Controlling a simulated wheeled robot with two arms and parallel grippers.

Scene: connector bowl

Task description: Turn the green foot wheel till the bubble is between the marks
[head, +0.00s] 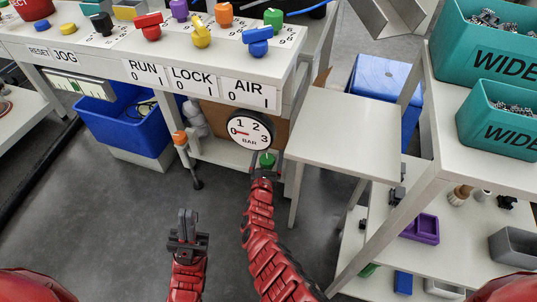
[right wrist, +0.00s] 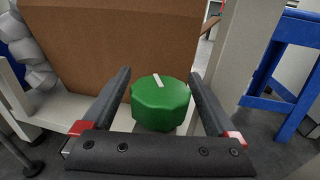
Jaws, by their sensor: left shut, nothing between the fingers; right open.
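The green foot wheel (head: 267,160) is low under the front of the bench, below the dial. In the right wrist view the faceted wheel (right wrist: 160,104) has a white line on top, tilted slightly to the upper left. My right gripper (head: 263,173) is open, with one finger on each side of the wheel; contact cannot be told. A pale level strip (head: 78,87) with a yellow-green window is on the bench front at the left. Its bubble and marks are too small to make out. My left gripper (head: 186,224) is shut and empty above the floor.
The round BAR dial (head: 241,131) hangs just above the wheel. A brown carton (right wrist: 100,45) stands behind the wheel. A bench leg is close on the right. An orange-topped lever (head: 185,148) stands to the left. A small table (head: 345,135) is at the right.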

